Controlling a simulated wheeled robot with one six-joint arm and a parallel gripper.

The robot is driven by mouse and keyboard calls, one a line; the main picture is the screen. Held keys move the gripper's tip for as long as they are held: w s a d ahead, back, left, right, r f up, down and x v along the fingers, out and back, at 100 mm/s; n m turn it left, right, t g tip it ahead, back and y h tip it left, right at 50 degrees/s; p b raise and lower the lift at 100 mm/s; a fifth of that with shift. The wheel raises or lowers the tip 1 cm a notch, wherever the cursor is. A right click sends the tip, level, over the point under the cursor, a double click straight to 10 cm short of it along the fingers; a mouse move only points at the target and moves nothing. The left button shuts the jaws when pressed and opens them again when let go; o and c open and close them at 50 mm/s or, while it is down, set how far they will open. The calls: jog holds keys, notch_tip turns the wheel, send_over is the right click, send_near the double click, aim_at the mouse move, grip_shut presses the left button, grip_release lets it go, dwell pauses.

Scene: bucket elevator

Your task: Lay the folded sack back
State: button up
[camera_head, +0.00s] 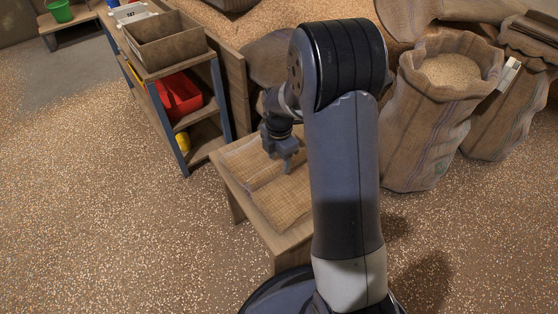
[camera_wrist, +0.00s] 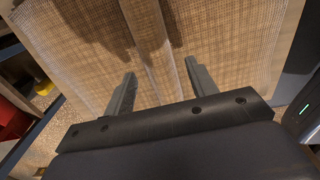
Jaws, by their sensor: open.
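The folded sack (camera_head: 277,194) is a tan woven cloth lying on a low wooden table (camera_head: 232,184). In the wrist view the sack (camera_wrist: 225,45) fills most of the upper picture, with a raised fold or edge (camera_wrist: 148,40) running down its middle. My gripper (camera_head: 286,168) is over the sack, pointing down. In the wrist view my gripper (camera_wrist: 160,82) has its two fingers apart, one on each side of the raised fold, with nothing visibly clamped. I cannot tell whether the fingertips touch the cloth. My arm hides the sack's right part in the head view.
A shelf unit (camera_head: 213,85) with a wooden box (camera_head: 165,42) and a red bin (camera_head: 180,97) stands left of the table. An open grain sack (camera_head: 425,130) stands at the right, beside another sack (camera_head: 500,120). Grain-strewn floor (camera_head: 90,200) is clear at the left.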

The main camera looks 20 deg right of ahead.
aim_at(279, 163)
notch_tip(279, 163, up, 10)
jog(key=p, duration=0.3)
dwell(1.2)
